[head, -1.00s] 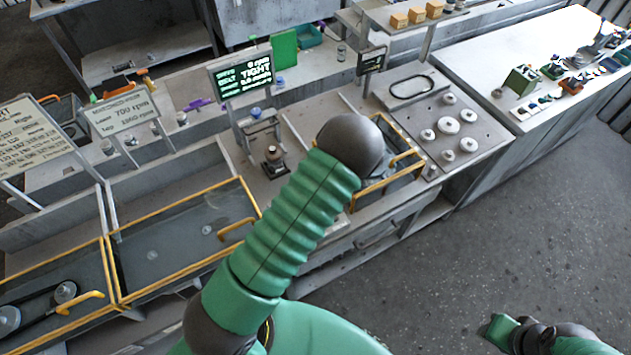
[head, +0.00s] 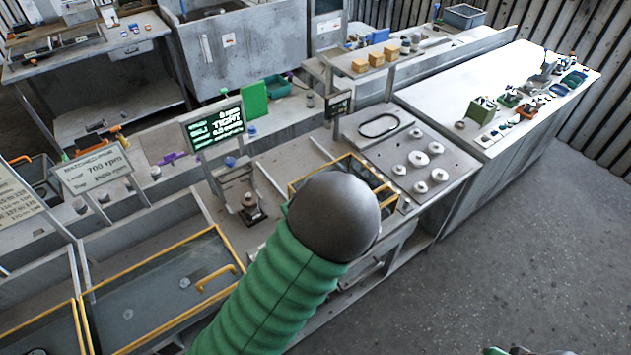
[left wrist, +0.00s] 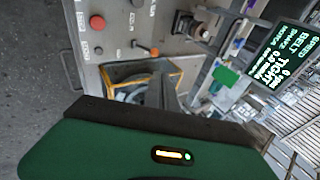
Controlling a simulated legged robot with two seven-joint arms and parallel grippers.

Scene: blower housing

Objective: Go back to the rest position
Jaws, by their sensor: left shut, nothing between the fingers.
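My left arm shows in the head view as a green ribbed sleeve ending in a dark grey ball, in front of the bench. The left gripper itself is hidden there. In the left wrist view the green wrist housing fills the bottom, and the grey fingers of my left gripper (left wrist: 165,92) stick out past it, shut and empty, in front of a yellow-edged opening. My right gripper is not in view; only a sliver of green and dark arm shows at the bottom edge of the head view.
The grey bench (head: 285,165) carries a yellow-framed bin (head: 345,168), a screen reading TIGHT (head: 215,127) and a plate with round knobs (head: 420,160). A white table (head: 440,105) stands at the right. The floor (head: 530,230) at the lower right is clear.

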